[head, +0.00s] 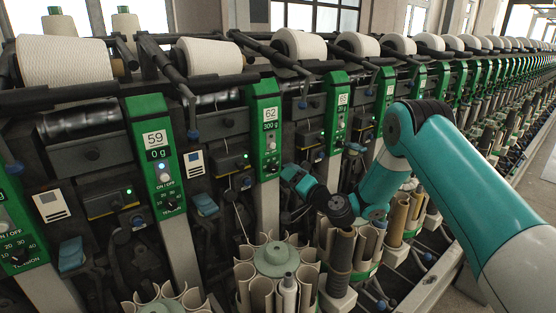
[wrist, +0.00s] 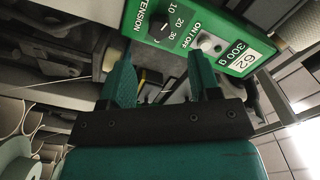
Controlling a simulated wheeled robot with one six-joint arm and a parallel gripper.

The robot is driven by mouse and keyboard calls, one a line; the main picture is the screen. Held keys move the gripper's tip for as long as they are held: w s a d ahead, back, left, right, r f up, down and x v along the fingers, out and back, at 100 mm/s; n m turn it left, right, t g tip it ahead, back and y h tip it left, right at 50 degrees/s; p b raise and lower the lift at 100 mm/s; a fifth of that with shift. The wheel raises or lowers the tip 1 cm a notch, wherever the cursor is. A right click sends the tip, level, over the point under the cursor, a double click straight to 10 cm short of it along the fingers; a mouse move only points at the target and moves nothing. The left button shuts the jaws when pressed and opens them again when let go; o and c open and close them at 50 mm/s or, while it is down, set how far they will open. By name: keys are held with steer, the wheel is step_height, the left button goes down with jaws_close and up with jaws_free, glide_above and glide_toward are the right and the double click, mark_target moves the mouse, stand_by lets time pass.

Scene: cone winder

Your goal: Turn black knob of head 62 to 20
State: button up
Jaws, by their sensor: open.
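The green panel of head 62 (head: 265,112) carries a label reading 62 and a display reading 300 g. It also fills the top of the wrist view (wrist: 140,22), seen tilted. Its black knob (wrist: 160,33) sits beside the TENSION scale marked 10, 20 and 30. A small light mark shows at the knob, but I cannot tell exactly which number it points to. My gripper (wrist: 160,62) is open and empty, its two teal fingers spread just short of the panel with the knob between their lines. In the head view my gripper (head: 287,172) is at the panel's lower end.
A round white ON/OFF button (wrist: 209,43) sits close to the knob, near one finger. The panel of head 59 (head: 156,150), reading 0 g, stands to the left. Below my gripper is a carousel of pale tubes (head: 275,260). Yarn cones (head: 210,56) line the top.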

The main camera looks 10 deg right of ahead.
mark_target(276, 169)
steer(key=p+x, duration=0.2)
steer(key=x, duration=0.5)
steer(key=shift+w+a, duration=0.1)
steer(key=shift+w, duration=0.05)
steer(key=c, duration=0.9)
steer(key=shift+f+m, duration=0.1)
steer(key=shift+m, duration=0.2)
steer(key=m+b, duration=0.2)
steer(key=shift+f+m, duration=0.1)
steer(key=shift+m, duration=0.3)
steer(key=m+b, duration=0.1)
steer(key=m, duration=0.5)
steer(key=shift+b, duration=0.4)
steer(key=shift+m, duration=0.3)
